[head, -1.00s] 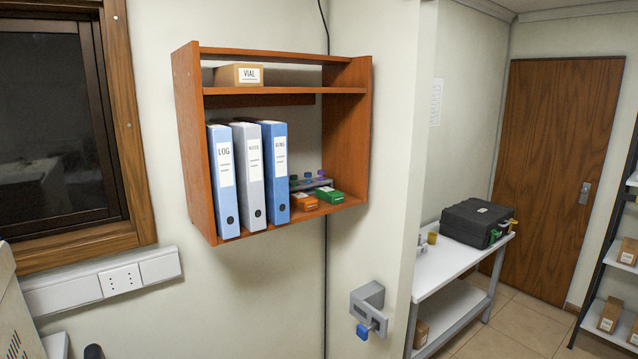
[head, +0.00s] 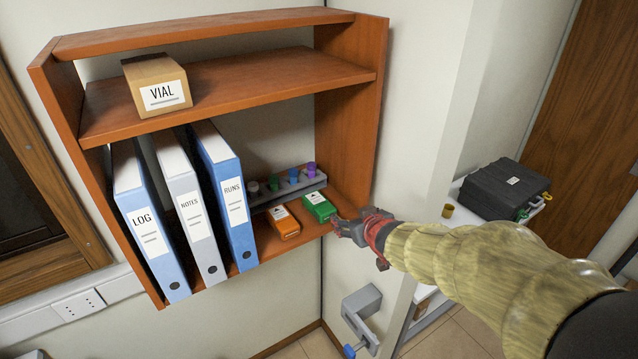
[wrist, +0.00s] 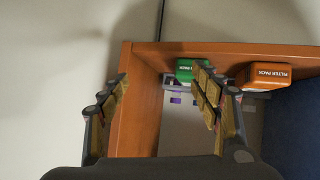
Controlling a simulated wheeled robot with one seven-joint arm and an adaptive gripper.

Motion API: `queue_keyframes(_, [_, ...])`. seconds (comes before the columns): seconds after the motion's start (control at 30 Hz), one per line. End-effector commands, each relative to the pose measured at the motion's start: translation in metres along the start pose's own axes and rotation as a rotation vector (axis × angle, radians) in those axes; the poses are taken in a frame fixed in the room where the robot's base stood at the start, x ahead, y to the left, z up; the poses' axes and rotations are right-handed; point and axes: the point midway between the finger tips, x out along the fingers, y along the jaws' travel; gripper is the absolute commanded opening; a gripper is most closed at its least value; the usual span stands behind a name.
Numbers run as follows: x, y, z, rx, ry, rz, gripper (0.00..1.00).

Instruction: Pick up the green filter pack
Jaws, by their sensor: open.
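The green filter pack (head: 319,206) lies on the lower shelf near its right side wall. An orange filter pack (head: 284,222) lies just left of it. My gripper (head: 345,226) is at the shelf's right front corner, close to the green pack. I cannot tell whether a finger touches the green pack.
The shelf's right side wall (head: 345,120) stands close to my gripper. A vial rack (head: 290,184) is behind the packs. Blue and grey binders (head: 228,200) stand to the left. A VIAL box (head: 157,84) sits on the upper shelf. A grey wall bracket (head: 358,315) is below.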

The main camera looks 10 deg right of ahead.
Motion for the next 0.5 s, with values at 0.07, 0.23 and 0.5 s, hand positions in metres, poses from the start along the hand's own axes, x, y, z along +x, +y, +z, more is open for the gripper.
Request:
queue_keyframes(0.07, [0.005, -0.001, -0.023, -0.006, 0.034, -0.044, 0.64])
queue_keyframes(0.23, [0.019, -0.014, -0.043, -0.008, 0.106, -0.139, 0.64])
queue_keyframes(0.5, [0.033, -0.036, -0.044, 0.013, 0.176, -0.268, 0.64])
